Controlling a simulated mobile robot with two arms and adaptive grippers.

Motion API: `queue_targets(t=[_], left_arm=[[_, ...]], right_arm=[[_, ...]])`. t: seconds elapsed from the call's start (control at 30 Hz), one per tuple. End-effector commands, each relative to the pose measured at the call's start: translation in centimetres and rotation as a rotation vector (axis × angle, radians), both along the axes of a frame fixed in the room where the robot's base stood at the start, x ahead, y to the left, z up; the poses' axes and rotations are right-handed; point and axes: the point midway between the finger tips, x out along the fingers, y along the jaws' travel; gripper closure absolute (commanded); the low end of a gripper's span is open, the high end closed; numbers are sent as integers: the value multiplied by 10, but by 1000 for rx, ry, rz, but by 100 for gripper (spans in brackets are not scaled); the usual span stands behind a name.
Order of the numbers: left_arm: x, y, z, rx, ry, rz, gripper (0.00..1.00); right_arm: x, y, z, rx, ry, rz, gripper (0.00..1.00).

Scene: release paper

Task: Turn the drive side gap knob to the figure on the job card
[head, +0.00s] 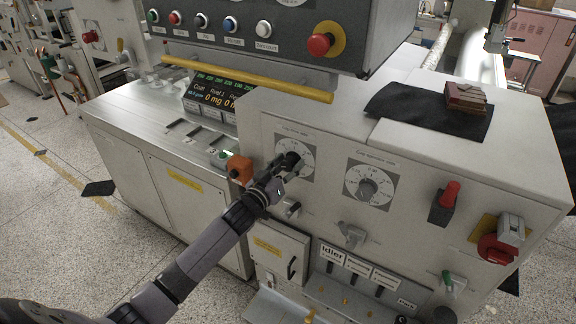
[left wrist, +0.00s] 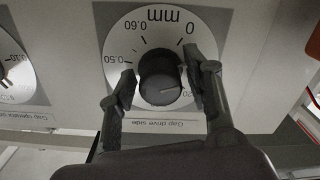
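The drive side gap knob (left wrist: 160,78) is a dark round knob on a white dial (left wrist: 130,28) marked in mm; its label (left wrist: 163,122) "Gap drive side" appears upside down in the left wrist view. The figures 0, 0.50 and 0.60 show; others are partly covered. A pale line on the knob face points to the right in that view. My left gripper (left wrist: 163,85) has a finger on each side of the knob, apparently with narrow gaps. In the head view my left gripper (head: 284,166) covers part of the same dial (head: 303,152). I cannot make out a job card. My right gripper is out of view.
The operator side gap knob (head: 367,189) is right of my left gripper. An orange block (head: 239,169) sits close on its left. A yellow bar (head: 250,80) and button panel (head: 290,30) overhang above. Red handles (head: 497,247) project at the right.

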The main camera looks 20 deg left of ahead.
Motion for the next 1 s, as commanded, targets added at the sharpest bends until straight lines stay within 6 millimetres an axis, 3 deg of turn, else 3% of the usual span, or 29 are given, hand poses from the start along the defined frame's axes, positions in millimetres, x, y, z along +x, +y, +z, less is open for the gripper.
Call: queue_targets(t=[0.57, 1.0], left_arm=[[0, 0, 0, 0, 0, 0, 95], [0, 1, 0, 101, -12, 0, 96]], right_arm=[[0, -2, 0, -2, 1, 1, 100], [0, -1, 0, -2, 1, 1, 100]])
